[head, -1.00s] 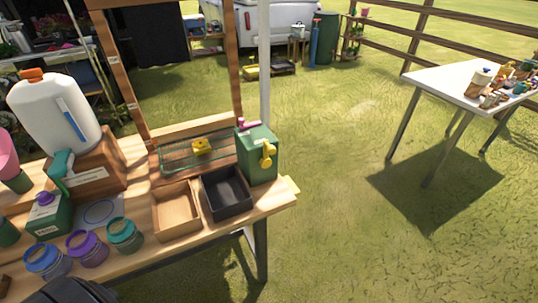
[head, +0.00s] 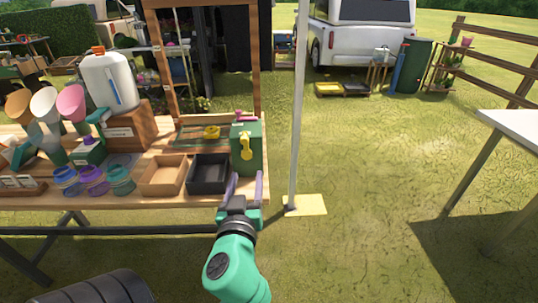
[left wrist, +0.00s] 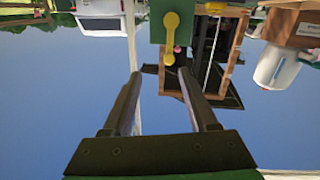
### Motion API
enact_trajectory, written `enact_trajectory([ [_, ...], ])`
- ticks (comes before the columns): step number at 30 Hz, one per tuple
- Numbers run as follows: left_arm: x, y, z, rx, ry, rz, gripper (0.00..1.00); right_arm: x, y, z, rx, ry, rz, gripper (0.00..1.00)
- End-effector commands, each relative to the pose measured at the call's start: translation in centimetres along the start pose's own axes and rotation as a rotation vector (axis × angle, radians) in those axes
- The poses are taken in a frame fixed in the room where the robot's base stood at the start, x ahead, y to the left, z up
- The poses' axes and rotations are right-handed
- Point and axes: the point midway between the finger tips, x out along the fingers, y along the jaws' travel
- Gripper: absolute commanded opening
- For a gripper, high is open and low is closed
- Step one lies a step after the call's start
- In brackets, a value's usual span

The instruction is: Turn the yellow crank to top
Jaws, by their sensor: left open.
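The yellow crank (head: 246,147) is on the front face of a green box (head: 252,166) at the right end of the wooden table. In the left wrist view, which is upside down, the crank (left wrist: 171,40) and green box (left wrist: 157,26) lie just beyond the open fingertips (left wrist: 160,74). My right gripper is in neither view.
A black tray (head: 208,190) and a wooden tray (head: 163,190) sit left of the green box. A pink handle (head: 246,115) is on top of the box. A white post (head: 298,120) stands close right of the table.

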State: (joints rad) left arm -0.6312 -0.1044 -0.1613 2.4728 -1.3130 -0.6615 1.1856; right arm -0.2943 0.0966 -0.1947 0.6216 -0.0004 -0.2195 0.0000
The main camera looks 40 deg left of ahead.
Motion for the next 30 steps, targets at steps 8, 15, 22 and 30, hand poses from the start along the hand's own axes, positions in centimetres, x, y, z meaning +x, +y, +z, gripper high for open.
enact_trajectory([
  [8,1.3,-0.8,-1.5,-0.033,0.053,-0.024,0.59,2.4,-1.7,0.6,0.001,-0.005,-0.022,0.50],
  [15,6.4,-0.6,-2.4,-0.019,0.044,-0.017,0.59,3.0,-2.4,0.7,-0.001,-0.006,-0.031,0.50],
  [22,12.1,-0.8,-2.6,-0.021,0.040,-0.019,0.59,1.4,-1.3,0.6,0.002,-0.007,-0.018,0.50],
  [30,14.2,-0.8,-2.3,-0.024,0.038,-0.018,0.59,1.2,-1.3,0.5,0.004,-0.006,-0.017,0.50],
])
